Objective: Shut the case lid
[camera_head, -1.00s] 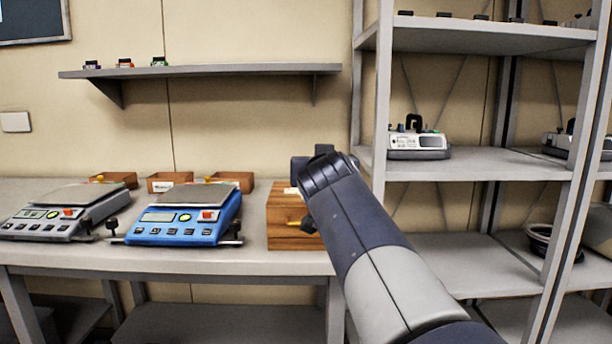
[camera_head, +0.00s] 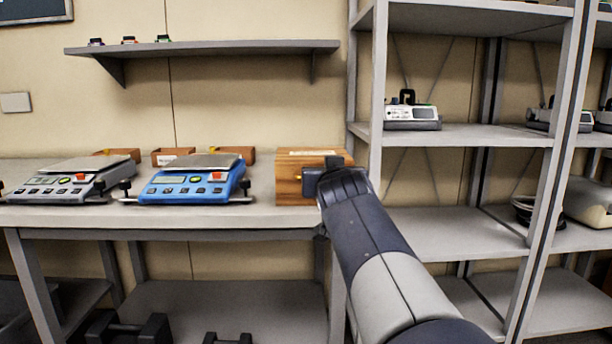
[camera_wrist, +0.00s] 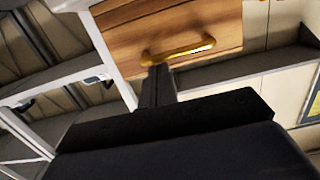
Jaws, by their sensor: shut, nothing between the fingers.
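The wooden case (camera_head: 291,184) stands at the right end of the bench, with a pale strip along its top. My gripper (camera_head: 312,183) is in front of its right part and hides some of it. In the wrist view, the wooden face (camera_wrist: 185,28) fills the upper middle and carries a yellow handle (camera_wrist: 182,51). My gripper's fingers (camera_wrist: 158,72) are shut and empty, with their tips at the left end of the handle. I cannot tell whether they touch it. The lid's position is not clear from these views.
A metal rack (camera_head: 455,136) holding a white device (camera_head: 411,113) stands close on the right.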

